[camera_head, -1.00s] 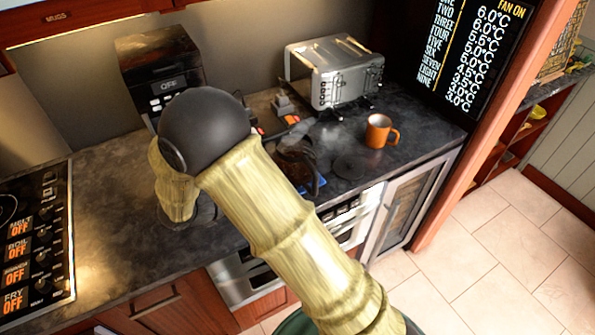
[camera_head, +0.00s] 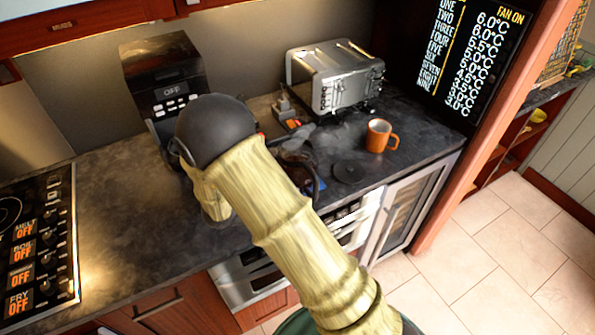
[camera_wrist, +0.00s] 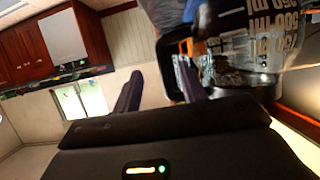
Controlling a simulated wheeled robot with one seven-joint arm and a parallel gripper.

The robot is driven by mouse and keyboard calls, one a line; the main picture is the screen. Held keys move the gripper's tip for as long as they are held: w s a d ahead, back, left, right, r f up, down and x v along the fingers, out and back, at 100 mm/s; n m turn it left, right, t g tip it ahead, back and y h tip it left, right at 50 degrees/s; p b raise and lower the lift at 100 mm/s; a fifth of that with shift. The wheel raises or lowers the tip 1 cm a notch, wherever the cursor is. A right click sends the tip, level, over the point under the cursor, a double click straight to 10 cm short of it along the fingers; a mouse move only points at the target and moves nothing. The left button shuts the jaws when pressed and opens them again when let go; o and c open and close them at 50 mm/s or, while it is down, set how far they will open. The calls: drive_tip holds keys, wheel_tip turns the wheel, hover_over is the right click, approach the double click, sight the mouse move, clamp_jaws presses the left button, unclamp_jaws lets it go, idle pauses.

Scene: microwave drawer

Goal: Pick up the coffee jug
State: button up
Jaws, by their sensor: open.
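The coffee jug (camera_wrist: 245,45) shows large at the upper right of the wrist view, a clear vessel with pale measuring marks and dark liquid. A black and orange part (camera_wrist: 178,55), perhaps its handle, is beside the right finger. My gripper (camera_wrist: 158,88) is open, with two dark fingers apart; the right finger is close to the jug, and I cannot tell whether they touch. Nothing shows clamped between the fingers. In the head view my arm hides most of the gripper area; a dark steaming shape (camera_head: 295,150), likely the jug, shows just behind it.
An orange mug (camera_head: 380,136) and a flat black disc (camera_head: 349,171) are on the dark counter (camera_head: 110,210) to the right. A silver toaster (camera_head: 335,75) and a black coffee machine (camera_head: 163,80) stand behind. The hob (camera_head: 35,235) is at left.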

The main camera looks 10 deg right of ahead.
sight(313, 194)
drive_tip(key=shift+x, duration=1.75)
drive_tip(key=shift+d+p, duration=0.25)
drive_tip(key=shift+p, duration=0.2)
drive_tip(key=shift+p+x, duration=0.75)
drive_tip(key=shift+x, duration=1.6)
drive_tip(key=shift+w, duration=0.2)
drive_tip(key=shift+c, duration=0.2)
clamp_jaws()
drive_tip(key=shift+a, duration=0.1)
